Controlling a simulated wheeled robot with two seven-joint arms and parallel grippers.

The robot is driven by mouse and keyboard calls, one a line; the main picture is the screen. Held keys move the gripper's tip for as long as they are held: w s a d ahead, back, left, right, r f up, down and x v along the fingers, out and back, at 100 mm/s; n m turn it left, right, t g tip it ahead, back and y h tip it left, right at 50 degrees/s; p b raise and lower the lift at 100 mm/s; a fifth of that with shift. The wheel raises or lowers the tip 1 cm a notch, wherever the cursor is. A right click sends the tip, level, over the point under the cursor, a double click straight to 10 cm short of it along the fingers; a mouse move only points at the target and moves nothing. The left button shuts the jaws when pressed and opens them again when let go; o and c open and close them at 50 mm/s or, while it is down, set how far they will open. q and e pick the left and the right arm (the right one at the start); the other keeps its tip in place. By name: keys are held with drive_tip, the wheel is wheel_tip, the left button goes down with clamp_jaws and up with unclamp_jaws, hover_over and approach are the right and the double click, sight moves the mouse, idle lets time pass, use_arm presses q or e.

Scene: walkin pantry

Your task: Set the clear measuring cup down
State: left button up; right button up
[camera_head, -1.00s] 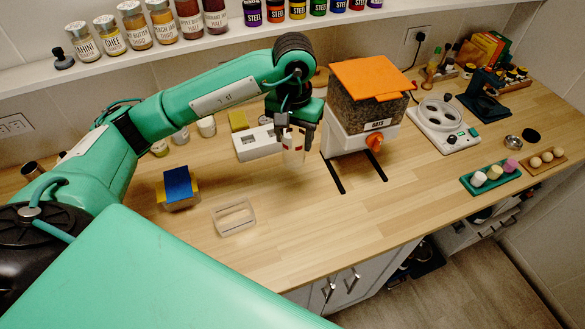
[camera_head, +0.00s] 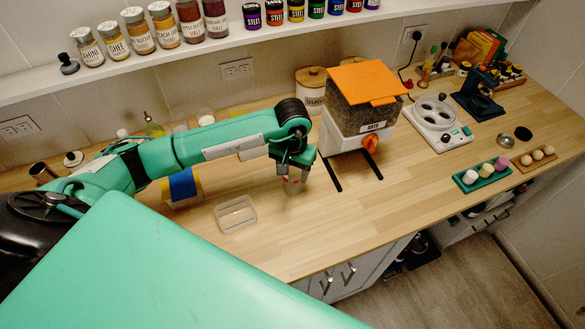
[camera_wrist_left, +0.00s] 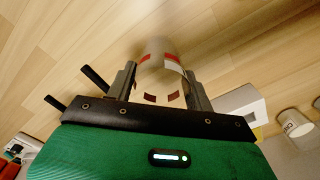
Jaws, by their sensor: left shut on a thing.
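The clear measuring cup (camera_wrist_left: 158,62) with red marks is between the fingers of my left gripper (camera_wrist_left: 160,85) in the left wrist view. In the head view my left gripper (camera_head: 291,182) is low over the wooden counter, left of the grain dispenser, and shut on the cup (camera_head: 291,187), which the fingers mostly hide. I cannot tell whether the cup's bottom touches the counter. My right gripper is not in view.
A clear open container (camera_head: 236,214) stands left of the gripper, with a blue and yellow block (camera_head: 183,187) beyond it. The orange-lidded dispenser (camera_head: 362,110) stands close on the right. Bare counter (camera_head: 340,222) lies in front.

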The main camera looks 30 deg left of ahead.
use_arm(q)
drive_tip(key=shift+f+b, duration=0.25)
drive_tip(key=shift+b, duration=0.05)
drive_tip(key=o, duration=1)
drive_tip(key=shift+r, duration=0.1)
drive_tip(key=shift+c, duration=0.2)
